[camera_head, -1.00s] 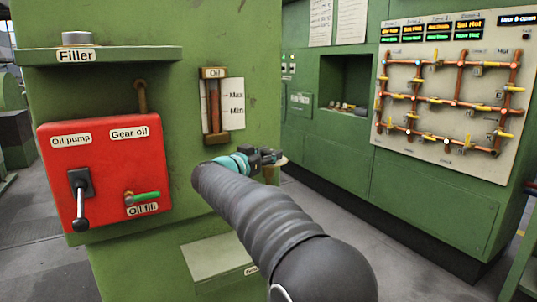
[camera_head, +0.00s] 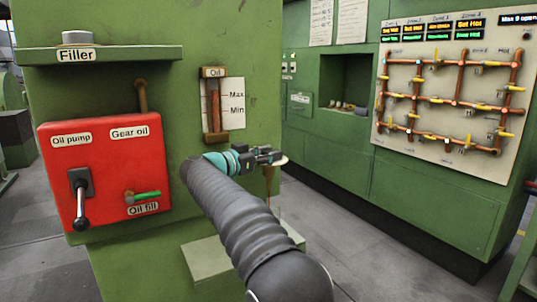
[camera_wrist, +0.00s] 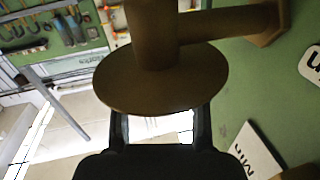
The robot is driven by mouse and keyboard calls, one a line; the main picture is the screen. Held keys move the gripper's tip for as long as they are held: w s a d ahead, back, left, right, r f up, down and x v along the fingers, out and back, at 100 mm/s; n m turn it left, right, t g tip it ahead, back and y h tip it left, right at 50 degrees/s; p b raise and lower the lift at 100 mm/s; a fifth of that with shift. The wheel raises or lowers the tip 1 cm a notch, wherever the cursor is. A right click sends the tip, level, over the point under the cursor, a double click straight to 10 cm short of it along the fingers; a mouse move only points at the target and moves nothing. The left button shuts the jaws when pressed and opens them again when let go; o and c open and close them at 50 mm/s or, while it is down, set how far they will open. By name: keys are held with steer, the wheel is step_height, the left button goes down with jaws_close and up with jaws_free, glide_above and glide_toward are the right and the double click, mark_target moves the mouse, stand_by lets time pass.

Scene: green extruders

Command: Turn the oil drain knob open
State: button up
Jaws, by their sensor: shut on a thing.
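The oil drain knob is a brown round disc (camera_wrist: 185,85) on a thick stem, large in the wrist view. My gripper (camera_wrist: 160,122) has a finger at each side of its lower rim and is shut on it. In the head view my gripper (camera_head: 276,155) is at the right edge of the green machine, by the pale knob (camera_head: 281,161). A brown drain pipe (camera_head: 268,182) points down below, with a thin line under its end. The gripper and arm partly hide the knob and pipe there.
The oil gauge (camera_head: 214,105) with Max and Min marks is above my arm. A red box (camera_head: 105,170) with the oil pump lever and green oil fill handle is at left. A pipe panel (camera_head: 450,100) is at right. Open floor lies between machine and panel.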

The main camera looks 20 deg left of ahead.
steer(key=o, duration=1.1)
steer(key=shift+o, duration=0.2)
steer(key=v, duration=1.2)
